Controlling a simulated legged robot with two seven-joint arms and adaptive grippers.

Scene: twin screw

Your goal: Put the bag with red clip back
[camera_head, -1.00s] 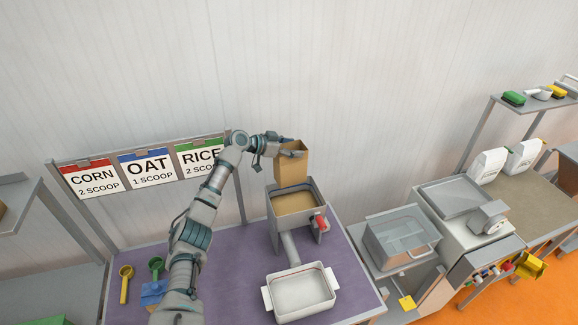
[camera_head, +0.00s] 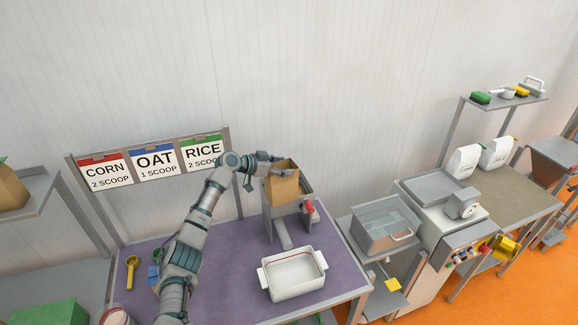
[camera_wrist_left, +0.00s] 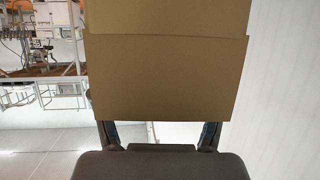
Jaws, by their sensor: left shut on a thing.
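My left gripper (camera_head: 280,170) is shut on a brown paper bag (camera_head: 282,189), near its upper part. The bag is upright at the grey hopper (camera_head: 305,222) on the purple table and hides part of the hopper's top. I cannot tell whether it touches the hopper. In the left wrist view the brown bag (camera_wrist_left: 165,75) fills the middle beyond the gripper (camera_wrist_left: 160,135). No red clip shows on the held bag. A red part (camera_head: 309,207) is on the hopper's right side. My right gripper is out of view.
A white tray (camera_head: 293,278) stands in front of the hopper. CORN, OAT and RICE signs (camera_head: 155,161) hang behind the table. A shelf (camera_head: 38,190) at left bears another brown bag (camera_head: 10,188).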

